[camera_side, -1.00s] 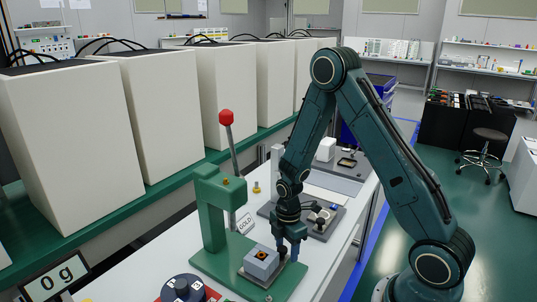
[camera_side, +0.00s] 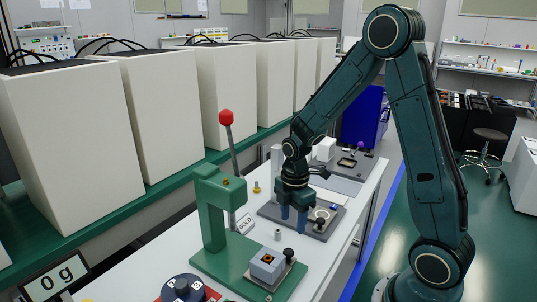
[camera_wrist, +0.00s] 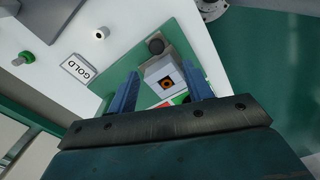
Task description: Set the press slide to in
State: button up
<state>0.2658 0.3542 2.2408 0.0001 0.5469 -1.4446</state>
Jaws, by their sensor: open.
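The green press (camera_side: 213,215) stands on the table with a red-knobbed lever (camera_side: 226,118). Its slide carries a grey block (camera_side: 267,267) with an orange-ringed hole and has a black knob (camera_side: 289,254) at its right end. The block sits to the right of the press head, not under it. In the wrist view the block (camera_wrist: 161,75) and black knob (camera_wrist: 155,46) show beyond my fingers. My gripper (camera_side: 293,219) is open and empty, raised behind and above the slide, apart from the knob. It also shows in the wrist view (camera_wrist: 160,70).
A GOLD sign (camera_side: 245,222) stands behind the press. A small white cylinder (camera_side: 278,235) sits between the press and a grey plate (camera_side: 325,228). A dark round holder (camera_side: 183,289) is at front left. A display (camera_side: 52,278) reads 0 g.

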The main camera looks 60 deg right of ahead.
jog(key=s+a+r+m+t, duration=0.1)
jog(key=s+a+r+m, duration=0.1)
jog(key=r, duration=0.5)
jog(key=s+a+r+m+t, duration=0.2)
jog(key=s+a+r+m, duration=0.1)
jog(key=r, duration=0.5)
jog(key=shift+s+a+m, duration=0.3)
jog(key=shift+s+m, duration=0.35)
jog(key=shift+m, duration=0.45)
jog(key=shift+r, duration=0.1)
jog(key=shift+w, duration=0.1)
jog(key=w+d+f+n+g, duration=0.1)
jog(key=w+d+f+n, duration=0.1)
jog(key=f, duration=0.4)
jog(key=w+d+f+n+g, duration=0.2)
jog(key=w+d+f+n, duration=0.1)
jog(key=w+f+n, duration=0.2)
jog(key=shift+d+f, duration=0.3)
jog(key=shift+f, duration=0.55)
